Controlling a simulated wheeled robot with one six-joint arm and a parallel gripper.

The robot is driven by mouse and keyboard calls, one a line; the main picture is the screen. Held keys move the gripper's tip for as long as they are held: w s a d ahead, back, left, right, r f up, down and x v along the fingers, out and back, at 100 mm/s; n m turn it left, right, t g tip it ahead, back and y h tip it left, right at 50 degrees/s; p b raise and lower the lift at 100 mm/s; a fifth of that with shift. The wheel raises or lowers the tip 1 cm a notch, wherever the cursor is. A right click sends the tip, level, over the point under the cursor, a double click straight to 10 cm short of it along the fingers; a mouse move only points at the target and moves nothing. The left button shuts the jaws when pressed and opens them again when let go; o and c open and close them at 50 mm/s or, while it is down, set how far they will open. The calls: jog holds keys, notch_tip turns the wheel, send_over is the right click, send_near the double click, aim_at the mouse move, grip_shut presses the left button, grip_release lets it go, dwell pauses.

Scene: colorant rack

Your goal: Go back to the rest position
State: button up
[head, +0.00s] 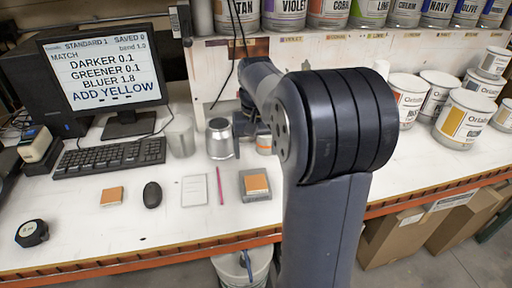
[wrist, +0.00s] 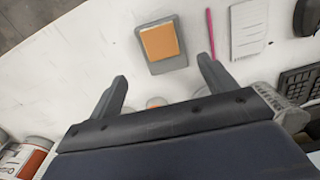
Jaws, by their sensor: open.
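My gripper (wrist: 161,78) is open in the wrist view, its two dark fingers spread apart with nothing between them. It points toward the white bench (head: 90,220), above its surface. In the head view my arm's large joint hides much of the middle bench, and only a dark part of the gripper shows beside the metal cup (head: 220,140). A grey device with an orange swatch (head: 256,185) lies on the bench; it also shows beyond the fingers in the wrist view (wrist: 160,43). I cannot tell the gap between gripper and cup.
A monitor (head: 104,75) reads "ADD YELLOW". A keyboard (head: 110,154), mouse (head: 152,195), paper (head: 194,191) and pink pencil (head: 220,186) lie on the bench. Paint cans (head: 463,118) stand at right, with a shelf (head: 335,48) of colorants behind. A bucket (head: 232,270) stands below.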

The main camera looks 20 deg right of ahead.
aim_at(256, 183)
notch_tip(256, 183, down, 12)
jog(key=shift+r+p, duration=0.1)
jog(key=shift+p, duration=0.2)
jog(key=shift+r, duration=1.45)
